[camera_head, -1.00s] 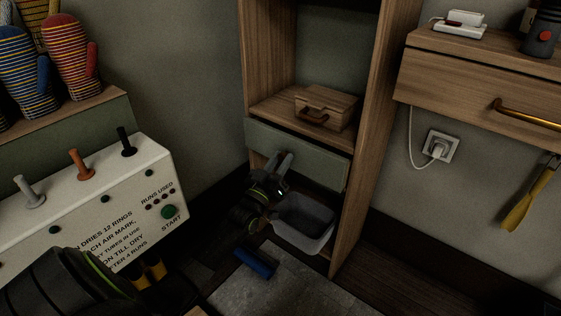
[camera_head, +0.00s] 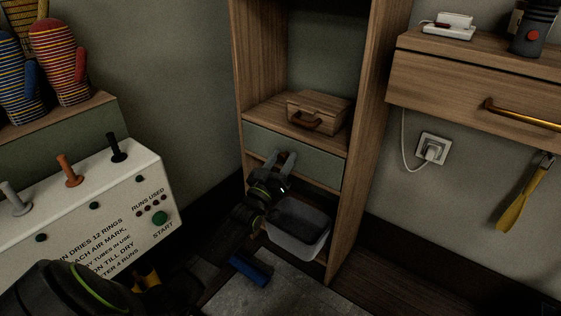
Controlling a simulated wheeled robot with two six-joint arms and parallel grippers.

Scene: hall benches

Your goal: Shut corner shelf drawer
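The corner shelf (camera_head: 347,214) is a tall wooden unit in the middle of the view. Its drawer has a grey-green front (camera_head: 318,164), which looks flush with the wooden frame, with no open gap showing above it. My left gripper (camera_head: 281,158) is in front of the drawer's left half. Its two fingers point at the front and are a little apart, with nothing visible between them. They seem to touch the front, and they hide part of it. My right gripper is not in view.
A brown case (camera_head: 318,112) sits on the shelf board above the drawer. A grey bin (camera_head: 300,228) stands below it. A blue object (camera_head: 249,268) lies on the floor mat. A white ring-dryer box (camera_head: 100,215) stands left; a wooden wall drawer (camera_head: 460,85) is at right.

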